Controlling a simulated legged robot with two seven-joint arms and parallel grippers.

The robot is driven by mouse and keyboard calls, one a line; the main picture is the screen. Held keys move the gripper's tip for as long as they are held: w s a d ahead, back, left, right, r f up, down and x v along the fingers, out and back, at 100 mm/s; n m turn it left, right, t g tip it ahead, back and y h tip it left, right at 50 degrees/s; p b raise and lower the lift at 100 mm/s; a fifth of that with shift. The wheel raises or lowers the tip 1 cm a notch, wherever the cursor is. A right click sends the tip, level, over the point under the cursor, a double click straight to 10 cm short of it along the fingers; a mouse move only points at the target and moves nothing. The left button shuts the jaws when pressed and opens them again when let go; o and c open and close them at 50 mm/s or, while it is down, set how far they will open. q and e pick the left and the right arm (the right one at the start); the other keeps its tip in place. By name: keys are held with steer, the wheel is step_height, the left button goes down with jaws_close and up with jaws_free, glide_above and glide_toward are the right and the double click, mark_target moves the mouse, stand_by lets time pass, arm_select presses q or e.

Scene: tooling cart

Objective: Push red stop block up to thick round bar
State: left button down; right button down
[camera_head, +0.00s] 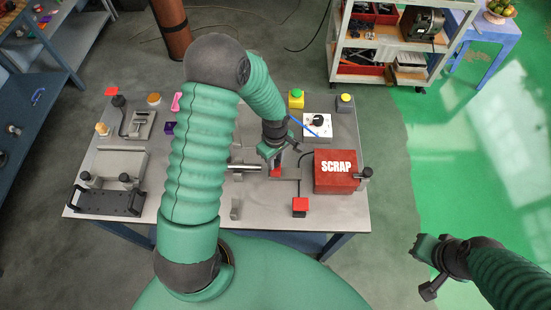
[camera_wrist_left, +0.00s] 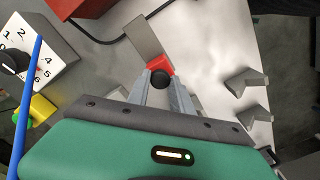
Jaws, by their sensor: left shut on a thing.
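The red stop block (camera_head: 276,172) sits on the grey table at the right end of the thick round bar (camera_head: 245,167), a silver cylinder lying left to right. My left gripper (camera_head: 275,155) is over the block from above. In the left wrist view its fingers close around a black knob at the red stop block (camera_wrist_left: 160,64). From the head I cannot tell whether block and bar touch. The bar is hidden in the wrist view. My right gripper (camera_head: 428,268) is open and empty, off the table at the lower right.
A red SCRAP box (camera_head: 336,172) stands right of the block. A white dial box (camera_head: 317,125) with a blue stick is behind it. Grey V-shaped pieces (camera_wrist_left: 244,83) lie nearer me. A red-topped piece (camera_head: 300,206) is at the front edge.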

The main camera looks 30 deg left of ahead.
arm_select(q)
steer(key=shift+w+a+r, duration=0.1)
steer(key=shift+w+r, duration=0.05)
stand_by(0.7)
steer(key=a, duration=0.1)
steer(key=s+a, duration=0.1)
steer(key=shift+s+a, duration=0.25)
steer(key=shift+a, duration=0.05)
steer(key=c, duration=1.6)
jaws_free()
steer(key=o, duration=0.5)
steer(key=shift+s+d, duration=0.1)
steer(key=shift+s, duration=0.05)
